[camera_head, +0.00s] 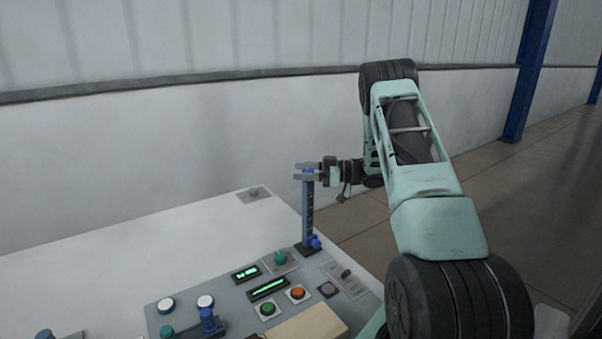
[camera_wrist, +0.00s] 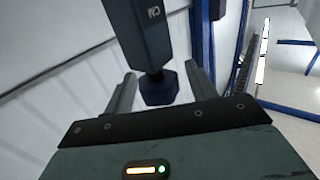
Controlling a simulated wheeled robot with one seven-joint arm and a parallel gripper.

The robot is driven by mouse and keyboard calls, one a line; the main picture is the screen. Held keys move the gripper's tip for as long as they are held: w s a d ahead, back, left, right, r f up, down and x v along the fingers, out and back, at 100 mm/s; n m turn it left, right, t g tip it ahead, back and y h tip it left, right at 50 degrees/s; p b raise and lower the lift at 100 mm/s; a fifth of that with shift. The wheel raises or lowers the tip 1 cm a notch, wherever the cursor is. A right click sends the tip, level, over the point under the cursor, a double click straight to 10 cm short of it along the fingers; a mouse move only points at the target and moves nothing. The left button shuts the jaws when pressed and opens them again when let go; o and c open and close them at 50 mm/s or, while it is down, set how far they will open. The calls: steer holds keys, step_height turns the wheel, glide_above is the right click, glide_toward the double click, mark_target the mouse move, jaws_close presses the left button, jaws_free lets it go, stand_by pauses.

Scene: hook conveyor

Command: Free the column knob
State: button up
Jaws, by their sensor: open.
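A slim blue-grey column (camera_head: 308,215) stands upright on the control panel (camera_head: 228,290), near its far right corner. Its upper end also shows in the wrist view (camera_wrist: 142,38). A dark blue knob (camera_wrist: 158,90) sits at that end, between my two fingers, with a gap visible on each side. In the head view, my gripper (camera_head: 307,171) is at the column's top, coming from the right; only a bit of blue shows between the fingers. My gripper is open around the knob. Another blue knob (camera_head: 315,243) is at the column's foot.
The panel carries a green button (camera_head: 267,308), a red-orange button (camera_head: 297,292), a teal knob (camera_head: 280,257), a small lever (camera_head: 346,273) and green displays (camera_head: 268,288). A second blue knob piece (camera_head: 208,318) stands front left. The white tabletop (camera_head: 170,240) behind is mostly clear.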

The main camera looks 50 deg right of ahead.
steer(key=b+v, duration=0.4)
steer(key=v, duration=1.2)
steer(key=shift+s+d+b, duration=0.15)
steer(key=shift+s+b, duration=0.1)
steer(key=shift+b, duration=0.15)
